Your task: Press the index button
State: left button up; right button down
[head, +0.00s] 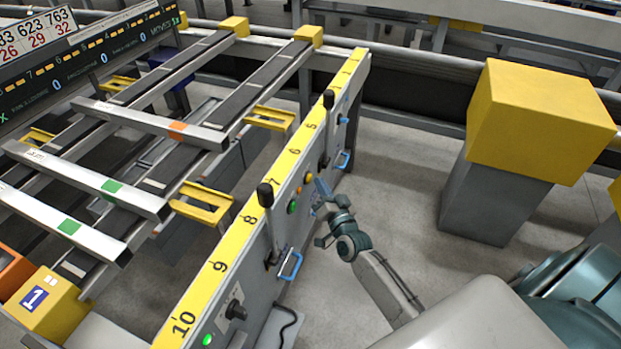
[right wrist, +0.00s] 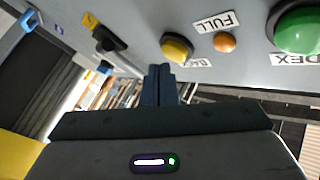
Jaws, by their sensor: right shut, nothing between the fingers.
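The index button is a green dome (right wrist: 300,28) at the top right of the right wrist view, with a partly cut label ending in "DEX". In the head view the green button (head: 292,206) sits on the grey side panel below the yellow numbered rail. My right gripper (head: 320,208) is shut and empty, close to the panel and to the right of the button. In the right wrist view its fingertips (right wrist: 158,74) lie left of and below the green button, nearer the yellow button (right wrist: 177,47). Whether they touch the panel is unclear. My left gripper is out of view.
An orange lamp (right wrist: 225,41) labelled "FULL" lies between the yellow and green buttons. Black levers (head: 266,194) and blue handles (head: 290,263) stick out along the panel. A yellow-topped grey block (head: 540,115) stands at right. Open floor lies between it and the panel.

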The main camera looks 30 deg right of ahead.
jog(key=shift+s+d, duration=0.1)
jog(key=shift+s, duration=0.05)
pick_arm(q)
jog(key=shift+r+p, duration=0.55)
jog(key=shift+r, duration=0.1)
pick_arm(e)
jog(key=s+d, duration=0.3)
jog(key=shift+s+d, duration=0.1)
jog(key=shift+s, duration=0.3)
